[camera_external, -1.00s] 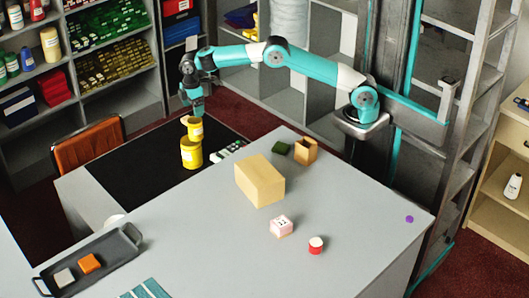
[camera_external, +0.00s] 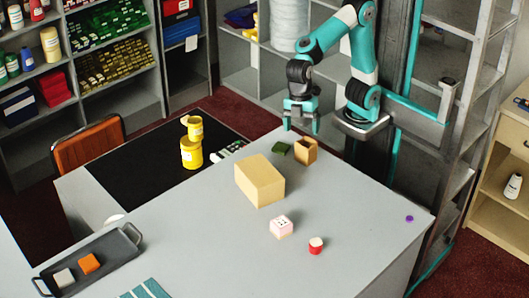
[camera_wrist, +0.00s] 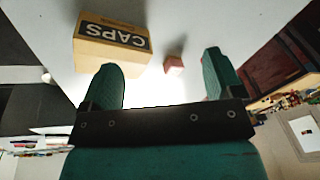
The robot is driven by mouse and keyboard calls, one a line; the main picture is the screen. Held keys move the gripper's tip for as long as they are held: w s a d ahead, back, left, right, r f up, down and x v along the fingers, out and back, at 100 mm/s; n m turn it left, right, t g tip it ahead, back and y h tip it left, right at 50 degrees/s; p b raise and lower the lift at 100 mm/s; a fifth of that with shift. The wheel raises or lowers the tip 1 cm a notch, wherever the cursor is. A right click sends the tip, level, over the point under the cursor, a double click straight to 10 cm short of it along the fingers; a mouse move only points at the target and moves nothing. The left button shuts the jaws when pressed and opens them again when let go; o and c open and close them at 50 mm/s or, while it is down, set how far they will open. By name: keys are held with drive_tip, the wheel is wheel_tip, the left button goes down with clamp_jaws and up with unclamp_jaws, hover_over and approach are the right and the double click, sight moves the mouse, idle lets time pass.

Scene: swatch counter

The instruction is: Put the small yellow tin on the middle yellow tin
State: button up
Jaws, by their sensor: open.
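I cannot tell whether the lower yellow part is one tin or more. My gripper (camera_external: 301,126) is well to the right of the stack, above the back edge of the grey counter near the small brown open box. In the wrist view my gripper (camera_wrist: 163,80) has its fingers spread with nothing between them. The tins are not seen in the wrist view.
A tan box (camera_external: 260,181) stands mid-counter, with a pink-and-white cube (camera_external: 281,227) and a red-and-white round piece (camera_external: 316,245) in front. A brown open box (camera_external: 306,151) and a green block (camera_external: 283,147) are near my gripper. A dark tray (camera_external: 117,247) lies front left.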

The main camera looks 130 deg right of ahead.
drive_tip(key=s+a+f, duration=0.1)
drive_tip(key=s+a, duration=0.2)
drive_tip(key=s, duration=0.3)
drive_tip(key=s+a+f+n+y, duration=0.1)
drive_tip(key=s+a, duration=0.3)
drive_tip(key=s, duration=0.3)
drive_tip(key=s+a+f+n+g+y, duration=0.1)
drive_tip(key=s+a, duration=0.3)
drive_tip(key=s, duration=0.3)
drive_tip(key=shift+s, duration=0.15)
